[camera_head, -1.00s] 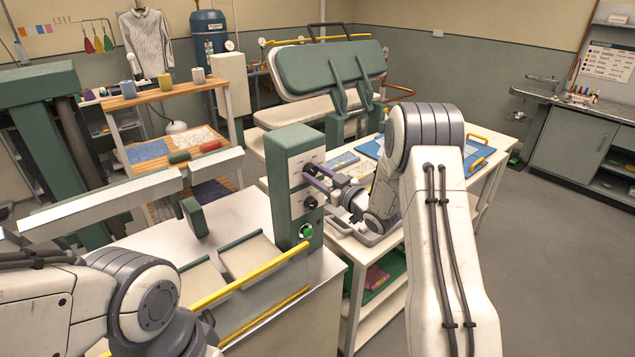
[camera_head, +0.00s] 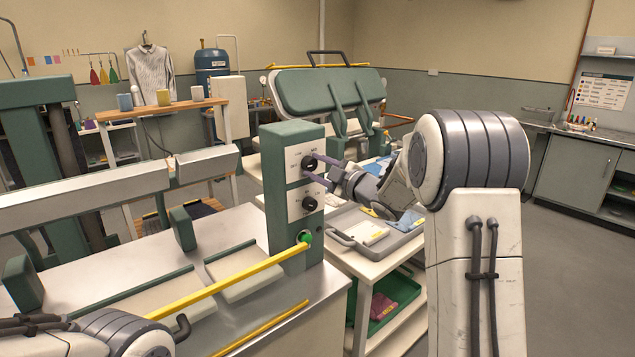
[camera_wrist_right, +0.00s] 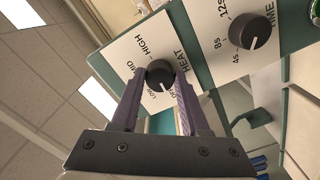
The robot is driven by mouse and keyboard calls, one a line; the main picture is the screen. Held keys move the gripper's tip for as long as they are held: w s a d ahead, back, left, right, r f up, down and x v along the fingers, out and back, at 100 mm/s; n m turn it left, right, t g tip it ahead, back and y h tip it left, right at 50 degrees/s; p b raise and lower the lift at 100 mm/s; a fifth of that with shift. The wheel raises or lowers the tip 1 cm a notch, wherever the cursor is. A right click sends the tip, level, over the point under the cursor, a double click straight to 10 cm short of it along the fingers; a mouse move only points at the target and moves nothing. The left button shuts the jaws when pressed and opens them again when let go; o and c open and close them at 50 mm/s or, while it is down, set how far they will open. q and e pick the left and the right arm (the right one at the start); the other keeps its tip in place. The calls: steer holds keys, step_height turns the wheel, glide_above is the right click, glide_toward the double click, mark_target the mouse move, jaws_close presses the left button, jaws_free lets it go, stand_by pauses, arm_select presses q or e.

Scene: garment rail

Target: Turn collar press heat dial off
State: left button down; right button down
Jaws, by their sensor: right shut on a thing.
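The collar press has a green control box (camera_head: 290,140) with two black dials on white panels. The upper one is the heat dial (camera_head: 309,163), which also shows in the right wrist view (camera_wrist_right: 159,74) beside the word HEAT. Its white mark points towards the OFF label. My right gripper (camera_head: 319,172) is shut on the heat dial, one purple finger on each side; in the wrist view the fingertips (camera_wrist_right: 160,80) flank it. The lower time dial (camera_head: 309,203) is free, also in the wrist view (camera_wrist_right: 254,30). My left gripper is out of view; only part of its arm shows at lower left.
A green button (camera_head: 305,237) sits low on the box, close to a yellow bar (camera_head: 225,283) along the press front. A grey tray (camera_head: 375,232) stands on the white table to the right, below my right arm. A larger green press (camera_head: 325,90) stands behind.

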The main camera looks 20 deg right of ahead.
steer(key=shift+n+b, duration=0.55)
steer(key=shift+n, duration=0.05)
steer(key=shift+c, duration=2)
jaws_free()
steer(key=shift+s+d, duration=0.2)
steer(key=shift+s, duration=0.15)
steer(key=b+v, duration=0.2)
steer(key=v, duration=0.7)
steer(key=shift+s+b, duration=0.3)
